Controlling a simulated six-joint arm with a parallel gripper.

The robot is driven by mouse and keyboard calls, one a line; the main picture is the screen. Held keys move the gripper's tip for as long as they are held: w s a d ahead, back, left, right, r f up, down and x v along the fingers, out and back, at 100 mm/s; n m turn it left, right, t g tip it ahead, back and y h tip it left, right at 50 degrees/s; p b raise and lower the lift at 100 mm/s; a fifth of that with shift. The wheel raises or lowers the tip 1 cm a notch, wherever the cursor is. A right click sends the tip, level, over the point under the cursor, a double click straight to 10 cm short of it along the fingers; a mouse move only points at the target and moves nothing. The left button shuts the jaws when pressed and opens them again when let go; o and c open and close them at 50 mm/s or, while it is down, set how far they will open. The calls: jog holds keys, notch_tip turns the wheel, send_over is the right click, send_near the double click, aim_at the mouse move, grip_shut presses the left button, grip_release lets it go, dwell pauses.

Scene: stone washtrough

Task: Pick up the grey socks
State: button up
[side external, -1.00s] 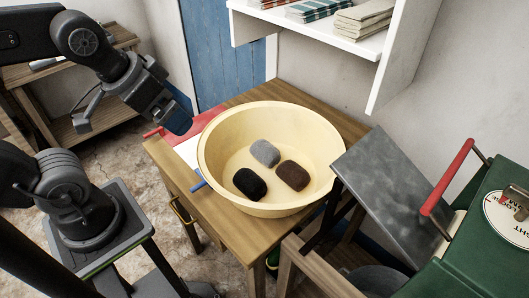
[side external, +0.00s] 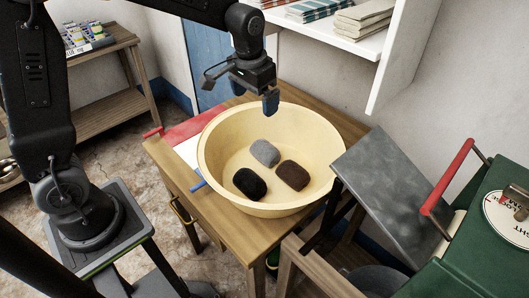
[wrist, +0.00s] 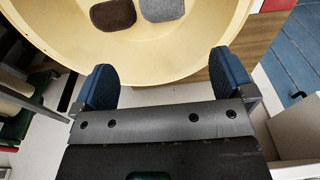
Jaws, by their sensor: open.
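The grey socks (side external: 265,153) are a rounded bundle lying in a cream basin (side external: 214,125), at the back of a group of three bundles. They also show in the wrist view (wrist: 162,8), cut off by the top edge. A dark brown bundle (side external: 293,175) lies to their right and a black bundle (side external: 249,183) lies in front of them. My gripper (side external: 270,103) is above the back part of the basin, higher than the socks and apart from them. In the wrist view my gripper (wrist: 160,75) has its two blue fingers wide apart with nothing between them.
The basin stands on a wooden table (side external: 222,232). A white shelf (side external: 330,40) with folded cloths (side external: 362,15) is on the wall behind. A grey slanted board (side external: 385,185) and a green machine with a red handle (side external: 447,178) stand to the right.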

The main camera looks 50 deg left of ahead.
jog(key=g, duration=0.1)
send_over(265, 145)
notch_tip(265, 145, down, 6)
jog(key=f, duration=0.9)
jog(key=shift+w+d+f, duration=0.15)
jog(key=shift+w+f, duration=0.15)
jog(key=shift+f, duration=0.05)
jog(key=f, duration=0.5)
jog(key=shift+s+a, duration=0.2)
jog(key=shift+s, duration=0.15)
jog(key=c, duration=0.6)
jog(key=shift+c, duration=0.2)
